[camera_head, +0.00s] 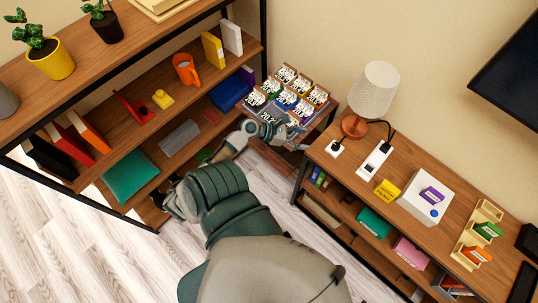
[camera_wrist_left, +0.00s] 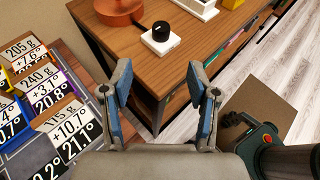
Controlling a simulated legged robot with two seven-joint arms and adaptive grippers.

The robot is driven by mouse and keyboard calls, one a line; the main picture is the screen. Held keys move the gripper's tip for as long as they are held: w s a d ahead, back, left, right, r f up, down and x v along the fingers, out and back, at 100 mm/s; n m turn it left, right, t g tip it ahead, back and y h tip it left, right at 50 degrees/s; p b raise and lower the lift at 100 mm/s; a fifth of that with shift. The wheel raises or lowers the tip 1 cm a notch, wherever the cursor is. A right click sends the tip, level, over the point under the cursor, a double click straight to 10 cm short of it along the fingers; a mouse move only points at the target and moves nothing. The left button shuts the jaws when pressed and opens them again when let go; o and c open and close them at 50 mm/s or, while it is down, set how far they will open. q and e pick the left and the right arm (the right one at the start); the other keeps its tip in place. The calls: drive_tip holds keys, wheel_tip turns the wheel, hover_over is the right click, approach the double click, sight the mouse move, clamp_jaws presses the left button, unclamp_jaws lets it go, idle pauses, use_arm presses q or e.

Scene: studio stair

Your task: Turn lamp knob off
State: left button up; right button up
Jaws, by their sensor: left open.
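The lamp (camera_head: 374,90) has a white ribbed shade and a copper base and stands at the left end of the wooden cabinet top. Its copper base also shows in the left wrist view (camera_wrist_left: 120,10). The lamp knob (camera_head: 336,147) is a small black dial on a white square plate near the cabinet's left corner. In the left wrist view the knob (camera_wrist_left: 160,31) sits beyond the fingertips. My left gripper (camera_head: 297,134) is open and empty, left of the knob and apart from it. Its two blue-padded fingers (camera_wrist_left: 158,85) face the cabinet corner. My right gripper is not seen.
A white box with a switch (camera_head: 374,161) stands right of the knob. A tall shelf (camera_head: 150,60) stands at the left, and a dark screen (camera_head: 508,70) hangs at the right.

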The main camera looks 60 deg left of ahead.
use_arm(q)
drive_tip(key=s+a+f+m+g+y+p, duration=0.1)
drive_tip(key=s+f+m+g+y, duration=0.15)
drive_tip(key=f, duration=0.65)
drive_tip(key=s+a+f+m+g+y, duration=0.1)
drive_tip(key=s+f+m+y, duration=0.15)
drive_tip(key=f, duration=0.75)
drive_tip(key=s+d+f+m+g+p, duration=0.1)
drive_tip(key=s+d+f+m+g, duration=0.1)
drive_tip(key=s+f+m, duration=0.2)
drive_tip(key=s+d+f+m+g+y, duration=0.1)
drive_tip(key=s+f+m, duration=0.3)
drive_tip(key=f, duration=0.7)
drive_tip(key=shift+s+d+f+g+p, duration=0.3)
drive_tip(key=shift+s+d, duration=0.4)
drive_tip(key=shift+s, duration=0.55)
